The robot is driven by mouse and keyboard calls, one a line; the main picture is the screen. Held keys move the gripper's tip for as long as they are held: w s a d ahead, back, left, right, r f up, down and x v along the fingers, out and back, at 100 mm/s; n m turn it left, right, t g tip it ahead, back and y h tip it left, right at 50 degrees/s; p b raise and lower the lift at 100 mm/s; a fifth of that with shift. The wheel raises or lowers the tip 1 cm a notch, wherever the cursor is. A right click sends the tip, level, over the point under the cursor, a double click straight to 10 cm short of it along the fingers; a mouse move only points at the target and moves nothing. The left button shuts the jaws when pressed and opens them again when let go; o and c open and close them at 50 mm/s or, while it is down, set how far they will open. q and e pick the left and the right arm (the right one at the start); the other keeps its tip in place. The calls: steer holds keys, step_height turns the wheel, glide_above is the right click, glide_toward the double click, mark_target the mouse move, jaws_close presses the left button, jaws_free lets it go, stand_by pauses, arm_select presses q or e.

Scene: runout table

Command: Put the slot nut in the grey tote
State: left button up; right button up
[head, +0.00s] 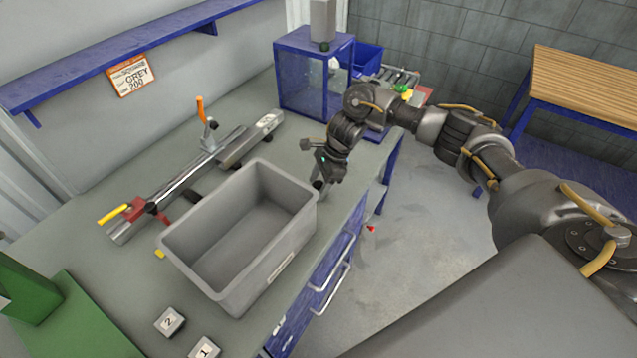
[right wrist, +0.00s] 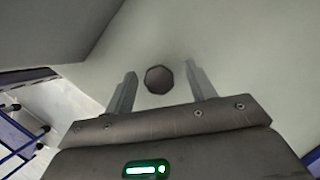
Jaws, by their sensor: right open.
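The grey tote (head: 240,228) stands open on the bench in the head view, and its visible inside looks empty. Its wall also fills the upper left of the right wrist view (right wrist: 60,30). A small dark many-sided piece (right wrist: 158,80), which looks like the slot nut, lies on the bench top in the right wrist view. My right gripper (head: 319,184) is open beside the tote's right end and points down. The dark piece shows between its two spread fingers, with a gap to each. In the head view my gripper hides that spot. My left gripper is not in view.
A rail with a clamp (head: 190,178) lies behind the tote. A clear-sided blue box (head: 305,85) stands at the back. Numbered blocks (head: 169,321) and a green mat (head: 75,318) are at the front left. The bench's right edge (head: 345,215) is close to my right gripper.

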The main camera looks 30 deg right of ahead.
steer(key=shift+a+f, duration=0.2)
steer(key=shift+f, duration=0.15)
steer(key=shift+c, duration=0.2)
steer(key=c, duration=1)
steer(key=shift+r+b, duration=0.35)
steer(key=shift+b, duration=0.1)
step_height(320, 180, up, 2)
steer(key=shift+d+r+b, duration=0.1)
steer(key=shift+b, duration=1)
steer(key=s+d+r+b, duration=0.2)
steer(key=s+d+r, duration=0.7)
steer(key=d+r, duration=0.1)
steer(key=shift+s, duration=0.25)
